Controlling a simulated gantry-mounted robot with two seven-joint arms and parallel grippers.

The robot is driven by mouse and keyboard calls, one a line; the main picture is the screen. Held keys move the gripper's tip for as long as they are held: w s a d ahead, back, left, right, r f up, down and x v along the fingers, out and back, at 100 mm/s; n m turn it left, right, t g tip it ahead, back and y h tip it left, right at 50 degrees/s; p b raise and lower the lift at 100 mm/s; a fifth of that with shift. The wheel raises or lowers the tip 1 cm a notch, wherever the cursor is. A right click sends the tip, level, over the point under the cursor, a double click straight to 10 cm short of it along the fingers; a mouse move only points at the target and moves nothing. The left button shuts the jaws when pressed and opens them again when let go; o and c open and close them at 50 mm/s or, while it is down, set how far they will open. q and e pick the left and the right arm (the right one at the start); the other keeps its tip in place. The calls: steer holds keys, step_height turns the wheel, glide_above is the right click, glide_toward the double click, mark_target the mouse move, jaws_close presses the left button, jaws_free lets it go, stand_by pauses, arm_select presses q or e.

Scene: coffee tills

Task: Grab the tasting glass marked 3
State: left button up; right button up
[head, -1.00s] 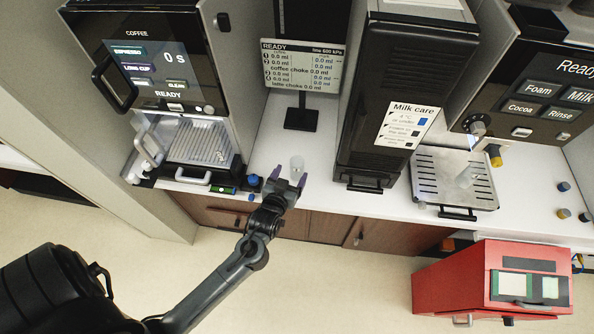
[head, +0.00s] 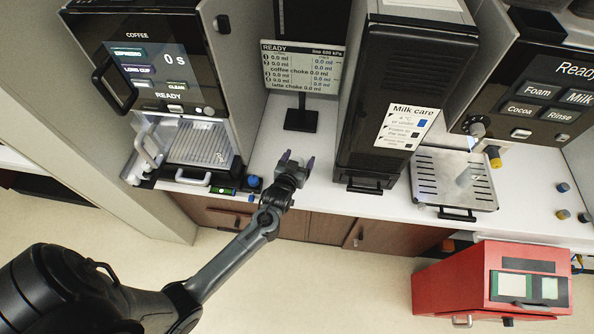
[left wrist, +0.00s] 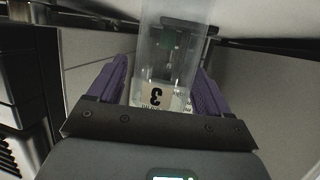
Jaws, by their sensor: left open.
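The tasting glass marked 3 (left wrist: 170,50) is a clear tumbler with a label that reads 3, upside down in the left wrist view. It stands between the two purple fingers of my left gripper (left wrist: 162,78). The fingers are open on either side of it; I cannot tell whether either touches it. In the head view my left gripper (head: 297,161) is over the white counter, and the glass is hard to make out there. My right gripper is in neither view.
The coffee machine (head: 160,60) stands left, and a black milk cooler (head: 400,85) stands close right. A display stand (head: 301,119) is behind the gripper. A red box (head: 450,285) is at lower right.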

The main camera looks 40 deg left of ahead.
arm_select(q)
steer(key=shift+c, duration=0.3)
steer(key=c, duration=1)
steer(key=shift+o, duration=0.2)
